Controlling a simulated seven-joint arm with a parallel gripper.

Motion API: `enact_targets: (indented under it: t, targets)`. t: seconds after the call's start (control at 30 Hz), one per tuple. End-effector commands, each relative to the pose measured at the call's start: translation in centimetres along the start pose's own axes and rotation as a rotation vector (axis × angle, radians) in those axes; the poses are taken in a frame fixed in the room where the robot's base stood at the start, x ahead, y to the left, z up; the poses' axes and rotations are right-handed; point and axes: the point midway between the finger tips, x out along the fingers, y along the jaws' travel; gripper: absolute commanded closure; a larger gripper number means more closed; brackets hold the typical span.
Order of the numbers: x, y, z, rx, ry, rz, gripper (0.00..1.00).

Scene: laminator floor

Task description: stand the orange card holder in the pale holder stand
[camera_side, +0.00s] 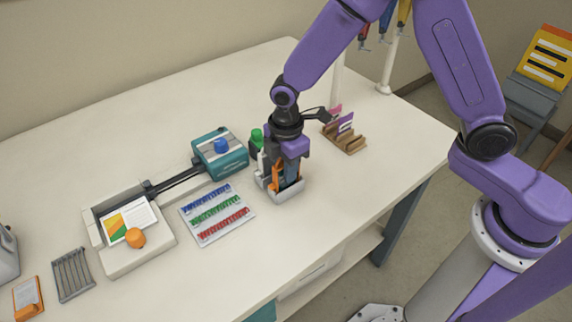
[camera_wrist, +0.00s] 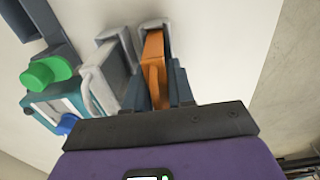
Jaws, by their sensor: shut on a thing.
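The orange card holder (camera_side: 276,177) is upright between the fingers of my gripper (camera_side: 287,182), which points down and is shut on it. The pale holder stand (camera_side: 289,196) is right under and around the holder's lower end. In the wrist view the orange holder (camera_wrist: 154,62) shows between the dark fingers (camera_wrist: 158,88), with pale walls of the stand (camera_wrist: 103,78) beside and beyond it. The holder's lower end looks to be within the stand, but its bottom is hidden, so I cannot tell whether it rests on the stand's floor.
A green-topped object (camera_side: 257,139) stands close behind my gripper. A wooden rack (camera_side: 347,139) with cards is to the right. A tray of coloured combs (camera_side: 217,215) and a teal machine (camera_side: 220,155) are to the left. The table's front right is clear.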

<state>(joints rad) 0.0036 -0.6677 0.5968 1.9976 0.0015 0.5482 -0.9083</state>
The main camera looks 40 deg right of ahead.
Motion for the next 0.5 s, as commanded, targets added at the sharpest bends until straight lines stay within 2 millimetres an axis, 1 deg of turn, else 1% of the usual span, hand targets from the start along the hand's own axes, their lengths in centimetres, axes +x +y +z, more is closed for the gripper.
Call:
enact_targets:
  t: [0.3, 0.33, 0.37, 0.4, 0.43, 0.5]
  targets:
    - [-0.02, 0.01, -0.01, 0.0, 0.0, 0.0, 1.0]
    - [-0.02, 0.01, -0.01, 0.0, 0.0, 0.0, 0.74]
    - [-0.02, 0.01, -0.02, 0.0, 0.0, 0.0, 0.64]
    - [-0.02, 0.01, -0.01, 0.0, 0.0, 0.0, 0.51]
    - [-0.02, 0.01, -0.01, 0.0, 0.0, 0.0, 0.47]
    - [-0.02, 0.01, -0.01, 0.0, 0.0, 0.0, 0.47]
